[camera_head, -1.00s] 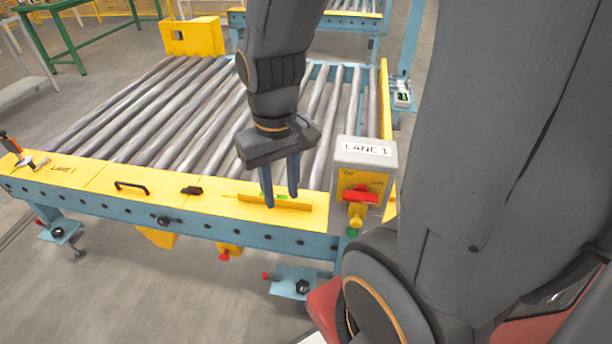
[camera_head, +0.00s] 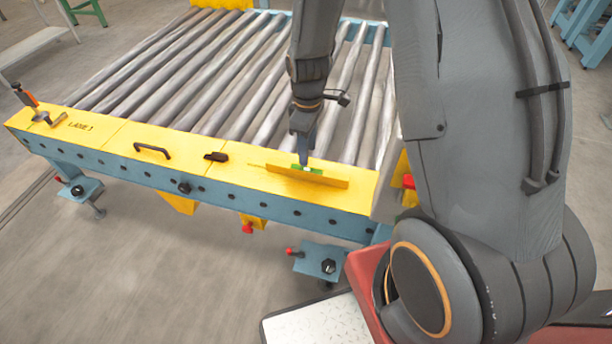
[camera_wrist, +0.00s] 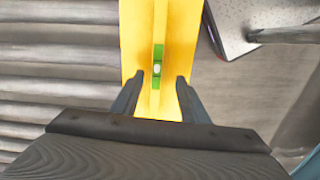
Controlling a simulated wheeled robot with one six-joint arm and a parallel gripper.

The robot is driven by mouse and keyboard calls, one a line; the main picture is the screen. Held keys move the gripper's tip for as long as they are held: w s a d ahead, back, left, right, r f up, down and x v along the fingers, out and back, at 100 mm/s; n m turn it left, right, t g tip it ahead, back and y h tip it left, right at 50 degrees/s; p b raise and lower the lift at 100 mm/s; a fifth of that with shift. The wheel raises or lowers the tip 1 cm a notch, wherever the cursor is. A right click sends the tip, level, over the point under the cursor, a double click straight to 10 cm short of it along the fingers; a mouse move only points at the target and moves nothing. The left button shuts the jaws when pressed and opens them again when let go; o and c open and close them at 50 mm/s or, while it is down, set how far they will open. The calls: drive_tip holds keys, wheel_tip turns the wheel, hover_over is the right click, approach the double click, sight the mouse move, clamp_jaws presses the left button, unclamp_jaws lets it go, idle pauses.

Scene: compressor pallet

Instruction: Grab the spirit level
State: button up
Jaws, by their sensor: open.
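The spirit level (camera_head: 325,178) is a yellow bar with a green vial section, lying on the yellow top plate at the front end of the roller conveyor. In the wrist view the level (camera_wrist: 160,30) runs up the picture, with its green vial part near the middle. My gripper (camera_head: 304,160) is at the level, by its green part. In the wrist view my gripper (camera_wrist: 154,88) is open, with one finger on each side of the level. Whether the fingers touch it cannot be told.
The yellow plate (camera_head: 240,172) also bears a black handle (camera_head: 152,149), a small black part (camera_head: 216,157) and a tool with an orange grip (camera_head: 27,97) at the far left. Grey rollers (camera_head: 180,75) lie behind. Red-tipped clamps (camera_head: 292,251) stick out below the front edge.

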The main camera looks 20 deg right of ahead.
sight(307, 169)
drive_tip(key=shift+w+f+n, duration=0.2)
drive_tip(key=shift+w+f, duration=0.05)
drive_tip(key=shift+f, duration=0.35)
drive_tip(key=shift+w+f+n, duration=0.2)
drive_tip(key=shift+f, duration=0.35)
drive_tip(key=shift+s+f, duration=0.1)
drive_tip(key=shift+f, duration=3.65)
clamp_jaws()
